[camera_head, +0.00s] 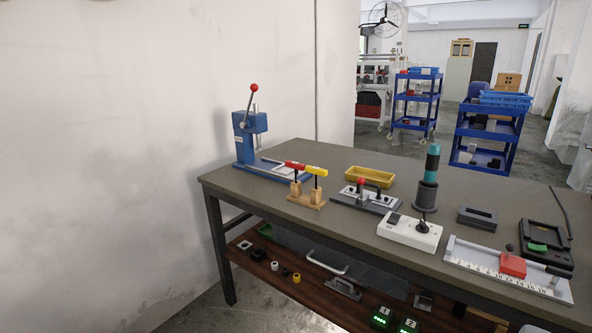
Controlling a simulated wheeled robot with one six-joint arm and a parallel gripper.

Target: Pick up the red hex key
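The red hex key (295,166) has a red cross handle at its top and a dark shaft going down into a small wooden stand (306,201). It stands upright near the left front of the grey workbench (350,159). A hex key with a yellow handle (317,171) stands in the same stand, just to the right, with the two handles close together. My gripper is not in view.
A blue lever press (248,140) stands behind and left of the stand. A grey clamp fixture (366,198) is to its right, with a yellow tray (369,174) behind. A teal-handled tool (431,165) rises farther right. A lower shelf (275,277) holds small parts.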

